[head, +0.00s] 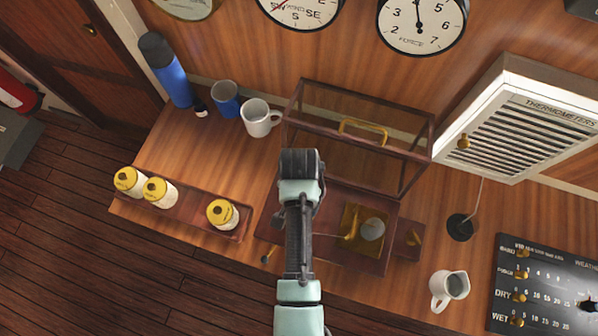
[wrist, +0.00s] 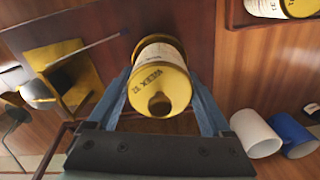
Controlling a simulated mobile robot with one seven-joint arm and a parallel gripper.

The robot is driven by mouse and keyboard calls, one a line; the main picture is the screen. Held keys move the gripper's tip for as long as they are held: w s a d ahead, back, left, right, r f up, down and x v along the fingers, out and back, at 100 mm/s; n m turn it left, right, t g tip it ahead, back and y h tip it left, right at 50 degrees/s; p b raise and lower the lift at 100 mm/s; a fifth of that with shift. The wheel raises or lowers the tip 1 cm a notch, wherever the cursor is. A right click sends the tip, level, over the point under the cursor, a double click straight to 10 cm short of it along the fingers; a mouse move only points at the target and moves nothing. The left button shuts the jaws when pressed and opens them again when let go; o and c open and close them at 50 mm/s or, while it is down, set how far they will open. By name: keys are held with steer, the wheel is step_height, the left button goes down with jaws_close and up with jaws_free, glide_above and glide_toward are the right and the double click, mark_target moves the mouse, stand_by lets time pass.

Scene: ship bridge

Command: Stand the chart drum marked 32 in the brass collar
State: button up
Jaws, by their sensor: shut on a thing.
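The held chart drum (wrist: 158,70) is a white-sided cylinder with a yellow end, a dark hole and lettering that seems to read "WEEK 32". My gripper (wrist: 160,95) is shut on it, one blue finger on each side. In the head view my arm hides the drum and the fingertips. Brass parts (head: 350,222) with a round grey piece (head: 372,229) stand on the reddish wooden base (head: 345,256), right of my arm. The brass also shows at the left of the wrist view (wrist: 52,58). I cannot tell which part is the collar.
A wooden rack (head: 190,212) at left holds three yellow-topped drums (head: 222,214). A glazed case frame with a brass handle (head: 363,130) stands behind the base. A white mug (head: 260,119), blue cup (head: 226,99), blue bottle (head: 169,72) and another mug (head: 450,288) stand around.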

steer(key=shift+f+b, duration=0.4)
steer(key=shift+f, duration=0.2)
steer(key=o, duration=1.3)
step_height(320, 180, up, 6)
steer(key=p, duration=0.6)
steer(key=shift+r+p, duration=0.75)
steer(key=shift+r, duration=1.75)
